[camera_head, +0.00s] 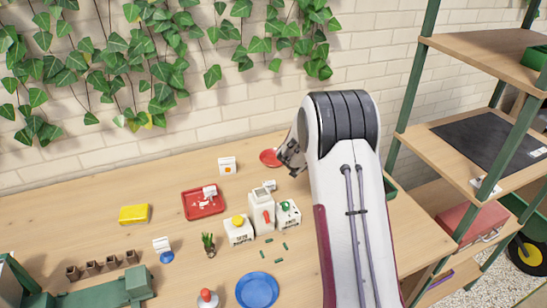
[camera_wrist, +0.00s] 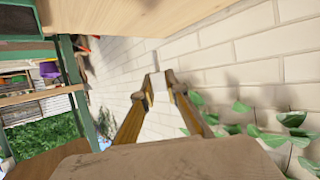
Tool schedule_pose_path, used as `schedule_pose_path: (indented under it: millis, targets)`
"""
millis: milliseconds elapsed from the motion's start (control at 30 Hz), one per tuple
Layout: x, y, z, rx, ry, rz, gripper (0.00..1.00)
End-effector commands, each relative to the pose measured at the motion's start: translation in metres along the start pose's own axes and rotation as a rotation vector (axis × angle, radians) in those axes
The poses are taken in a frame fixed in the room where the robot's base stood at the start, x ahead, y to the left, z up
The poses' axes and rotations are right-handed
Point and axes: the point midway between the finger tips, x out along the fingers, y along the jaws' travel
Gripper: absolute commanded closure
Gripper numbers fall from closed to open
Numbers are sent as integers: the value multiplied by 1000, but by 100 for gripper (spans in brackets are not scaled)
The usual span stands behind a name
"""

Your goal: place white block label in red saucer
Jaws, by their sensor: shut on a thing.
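A round red saucer (camera_head: 269,157) lies at the back of the table by the brick wall, just left of my gripper in the head view. My gripper (camera_head: 287,153) hangs near its right edge, partly behind my own arm. In the wrist view my gripper (camera_wrist: 159,86) has its fingertips close together on a small pale piece, the white block label (camera_wrist: 157,82). The label blends with the pale wall and cannot be made out in the head view. Whether it touches the saucer cannot be told.
A white card with an orange mark (camera_head: 227,166) stands left of the saucer. A square red tray (camera_head: 188,208) holds a white piece. White containers (camera_head: 262,214), a yellow block (camera_head: 134,215) and a blue plate (camera_head: 257,290) stand nearer. Shelving (camera_head: 410,85) rises at right.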

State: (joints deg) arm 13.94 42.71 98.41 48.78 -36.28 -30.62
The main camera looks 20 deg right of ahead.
Motion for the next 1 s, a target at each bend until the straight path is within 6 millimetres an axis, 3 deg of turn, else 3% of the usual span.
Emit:
schedule_pose_path:
  millis: [400, 1000]
  targets:
    - [16, -38, -15, -77, 0, -187, 100]
    - [23, -74, -20, -153, -1, -371, 100]
